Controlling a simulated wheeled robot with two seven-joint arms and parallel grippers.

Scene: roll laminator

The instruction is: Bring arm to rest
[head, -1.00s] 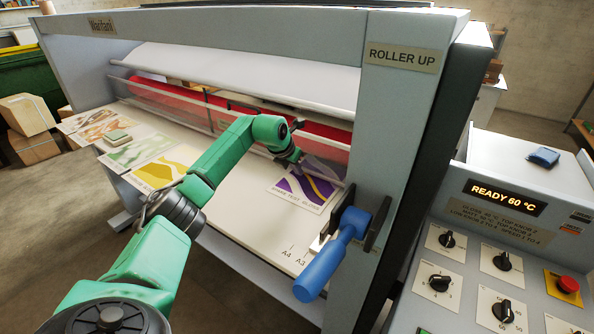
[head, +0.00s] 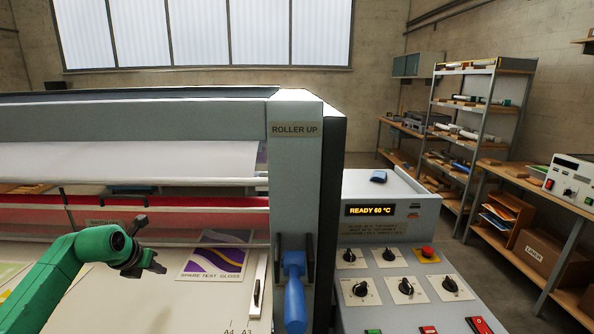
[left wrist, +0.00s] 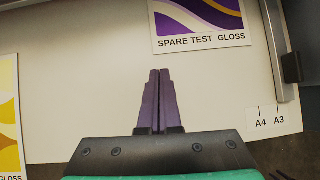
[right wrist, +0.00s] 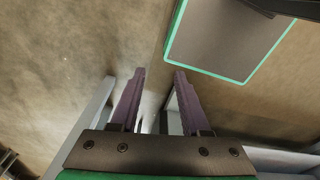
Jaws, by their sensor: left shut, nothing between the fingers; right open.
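My left arm reaches in from the left in the head view, over the laminator's pale feed table (head: 120,300). My left gripper (head: 158,267) is above the table, left of the purple "SPARE TEST GLOSS" print (head: 215,258). In the left wrist view its purple fingers (left wrist: 159,75) are together and empty, pointing toward that print (left wrist: 200,15). My right gripper (right wrist: 156,75) shows only in its own wrist view. Its fingers are apart with nothing between them, above a brown floor.
The laminator's "ROLLER UP" post (head: 296,180) with its blue lever handle (head: 294,295) stands right of the print. The control panel (head: 400,270) reads "READY 60 °C". A yellow print (left wrist: 8,110) lies at left. In the right wrist view, a grey green-edged panel (right wrist: 225,35) is at upper right.

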